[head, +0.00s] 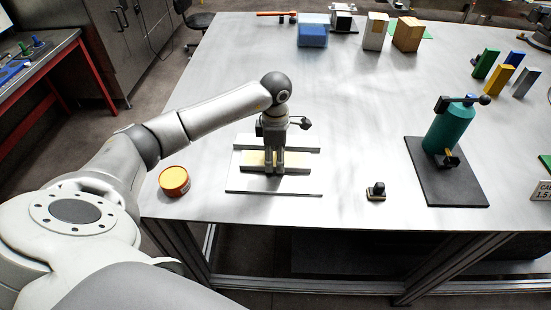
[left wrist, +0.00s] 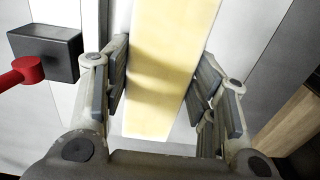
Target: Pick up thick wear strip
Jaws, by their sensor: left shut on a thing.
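The thick wear strip is the pale cream-yellow bar (head: 255,158) lying across a light plate (head: 236,183) near the table's front edge. My left gripper (head: 274,170) points down over the middle of the strip, which passes between its fingers. In the left wrist view the strip (left wrist: 168,60) runs between the two fingers of the gripper (left wrist: 163,82), which is shut on it. I cannot tell whether the strip is clear of the plate. My right gripper does not show.
An orange round tin (head: 174,181) stands left of the plate. A small black part (head: 376,192) and a teal cylinder (head: 449,128) on a dark base (head: 462,190) stand to the right. Boxes (head: 375,31) and coloured blocks (head: 498,80) stand farther back. The middle table is clear.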

